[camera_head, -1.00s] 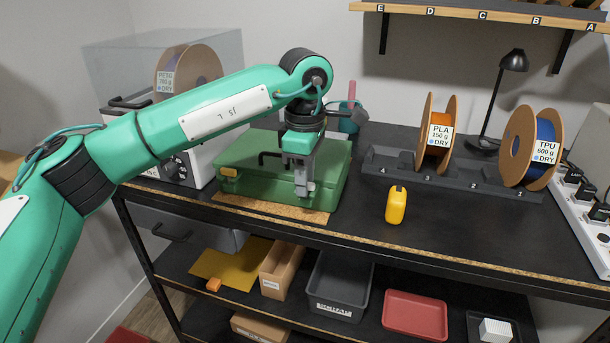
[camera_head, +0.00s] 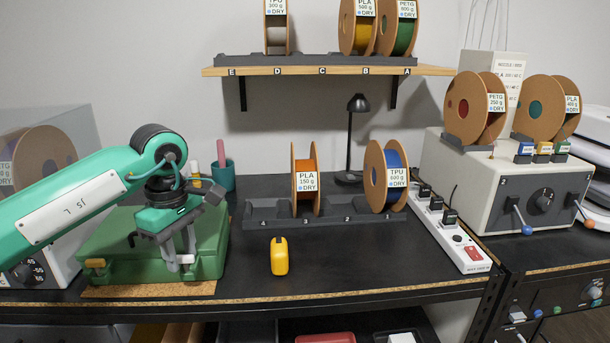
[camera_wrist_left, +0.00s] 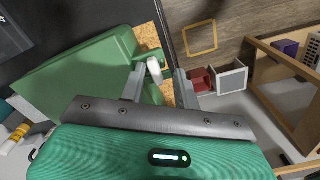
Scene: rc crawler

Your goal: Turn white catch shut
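The green case (camera_head: 112,232) lies lid-shut on a cork mat at the left of the bench. In the left wrist view the white catch (camera_wrist_left: 155,70) shows between the two fingertips, with gaps on both sides. My left gripper (camera_head: 181,252) is open at the case's front right; it also shows in the left wrist view (camera_wrist_left: 158,85). My right gripper is out of view.
A yellow object (camera_head: 279,256) stands on the bench right of the case. A dark spool rack (camera_head: 262,214) is behind it, and a teal cup (camera_head: 223,175) stands behind the case. A white power strip (camera_head: 462,250) lies at the right.

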